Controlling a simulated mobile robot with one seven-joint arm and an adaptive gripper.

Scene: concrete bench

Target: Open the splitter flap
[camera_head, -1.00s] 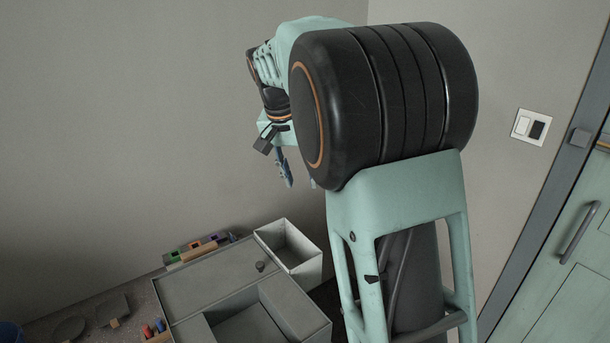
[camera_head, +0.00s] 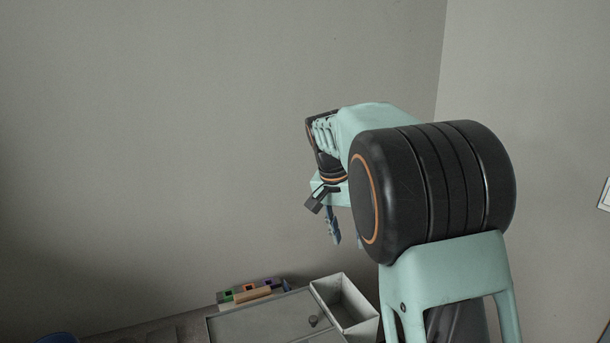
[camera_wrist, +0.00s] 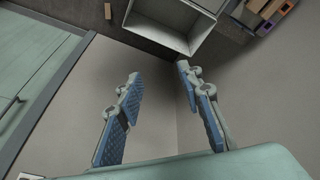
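A grey box (camera_head: 262,322) with a flat top panel and a small dark knob (camera_head: 313,320) stands at the bottom of the head view, cut off by the frame's lower edge. I cannot tell which part is the splitter flap. My gripper (camera_head: 334,240) hangs in the air well above the box, partly hidden by my arm. In the wrist view my gripper (camera_wrist: 158,72) has its two blue-padded fingers apart, with nothing between them. The knob does not show in the wrist view.
An open white bin (camera_head: 344,303) stands right of the panel and also shows in the wrist view (camera_wrist: 160,38). Several coloured blocks (camera_head: 250,290) lie behind the box. A blue round thing (camera_head: 57,338) is at the lower left. A green cabinet door (camera_wrist: 35,60) shows in the wrist view.

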